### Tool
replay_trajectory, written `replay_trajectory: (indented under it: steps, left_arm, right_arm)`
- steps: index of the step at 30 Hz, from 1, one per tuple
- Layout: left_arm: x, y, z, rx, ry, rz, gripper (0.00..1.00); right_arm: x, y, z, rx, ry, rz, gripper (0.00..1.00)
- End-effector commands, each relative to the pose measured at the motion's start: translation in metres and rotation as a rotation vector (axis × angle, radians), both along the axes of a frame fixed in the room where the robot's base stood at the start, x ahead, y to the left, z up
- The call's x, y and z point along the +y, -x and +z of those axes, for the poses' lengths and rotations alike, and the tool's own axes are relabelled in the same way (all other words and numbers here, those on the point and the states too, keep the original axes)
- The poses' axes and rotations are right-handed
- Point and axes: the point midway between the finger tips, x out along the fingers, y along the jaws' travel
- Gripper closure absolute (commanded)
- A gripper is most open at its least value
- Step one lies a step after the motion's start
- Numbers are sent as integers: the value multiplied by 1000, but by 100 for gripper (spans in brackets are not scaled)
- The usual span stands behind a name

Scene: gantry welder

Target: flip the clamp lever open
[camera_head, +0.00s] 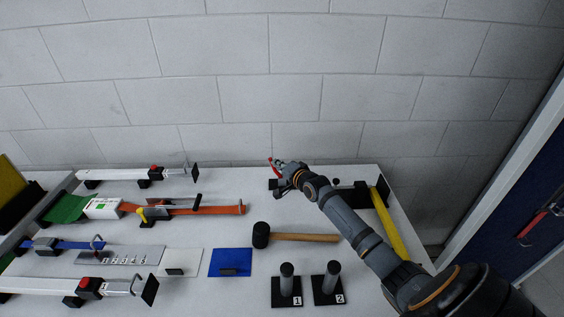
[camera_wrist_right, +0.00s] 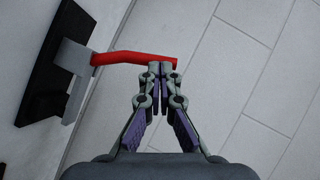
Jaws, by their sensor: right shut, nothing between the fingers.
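The clamp lever is a red bar (camera_wrist_right: 130,57) in the right wrist view. It extends from a grey block (camera_wrist_right: 72,57) on a black base plate (camera_wrist_right: 48,72). In the head view the red lever (camera_head: 273,163) shows at the table's back edge, partly hidden by my right gripper (camera_head: 281,172). My right gripper (camera_wrist_right: 160,68) is shut with nothing between its fingers. Its fingertips overlap the lever near its free end in the wrist view; I cannot tell whether they touch it. My left gripper is not in view.
White toggle bars (camera_head: 115,175) and an orange strap (camera_head: 215,210) are at the left. A yellow bar (camera_head: 388,222) lies at the right. A block wall stands behind.

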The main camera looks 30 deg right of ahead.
Motion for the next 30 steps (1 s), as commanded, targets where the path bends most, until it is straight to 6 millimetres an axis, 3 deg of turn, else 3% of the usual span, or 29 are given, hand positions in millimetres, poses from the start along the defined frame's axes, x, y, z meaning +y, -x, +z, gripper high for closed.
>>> replay_trajectory:
  steps: [8,15,21,30]
  left_arm:
    - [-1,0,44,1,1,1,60]
    - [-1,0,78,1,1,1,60]
    - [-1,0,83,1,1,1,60]
    - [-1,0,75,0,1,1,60]
  right_arm:
    - [14,-8,6,84,130,0,100]
    - [30,-18,-4,201,321,1,100]
    - [40,-24,-18,290,470,1,100]
    - [49,-30,-34,379,618,0,100]
